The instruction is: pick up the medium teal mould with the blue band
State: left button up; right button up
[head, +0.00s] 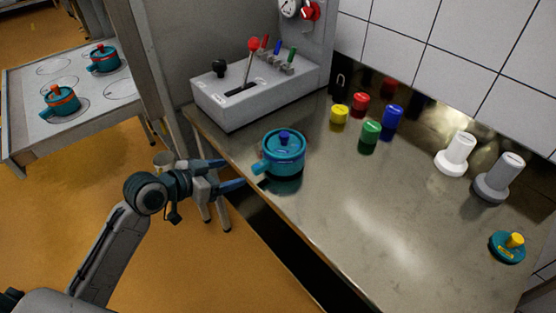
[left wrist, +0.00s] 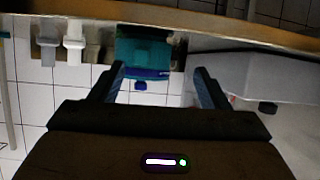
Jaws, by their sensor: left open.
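The medium teal mould with the blue band (head: 284,160) stands upright near the left edge of the metal counter, its blue knob on top. My left gripper (head: 236,174) is open just left of the mould, off the counter edge, its blue fingers pointing towards it. In the left wrist view, which looks upside down, the mould (left wrist: 145,52) shows beyond and between the tips of my left gripper (left wrist: 159,72), with a dark blue band and knob. The fingers look apart from the mould. My right gripper is not in view.
A grey control box (head: 245,95) with levers stands behind the mould. Several coloured knobs, a white piece (head: 455,155) and a grey piece (head: 498,178) stand farther right. A teal lid with a yellow knob (head: 507,248) lies at right. Two red-banded teal moulds sit on the left table (head: 25,128).

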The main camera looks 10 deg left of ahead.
aim_at(253, 168)
pick_arm(q)
jog(key=shift+m+h, duration=0.4)
jog(key=w+d, duration=0.1)
jog(key=d, duration=0.1)
jog(key=w+d, duration=0.1)
jog(key=d, duration=0.1)
jog(key=shift+w+d+r+p, duration=0.1)
jog(key=shift+w+r+p, duration=0.1)
jog(key=shift+p, duration=0.15)
jog(key=x, duration=0.2)
jog(key=p+x, duration=0.1)
jog(key=x, duration=0.1)
jog(key=shift+w+d+f, duration=0.1)
jog(key=shift+d+f, duration=0.2)
jog(key=shift+f, duration=0.15)
jog(key=shift+w+d+f, duration=0.1)
jog(key=shift+w+f, duration=0.1)
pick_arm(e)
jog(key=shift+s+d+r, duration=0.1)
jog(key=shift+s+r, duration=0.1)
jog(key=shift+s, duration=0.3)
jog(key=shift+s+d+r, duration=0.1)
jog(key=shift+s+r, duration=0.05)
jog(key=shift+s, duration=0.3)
pick_arm(q)
jog(key=shift+c, duration=0.2)
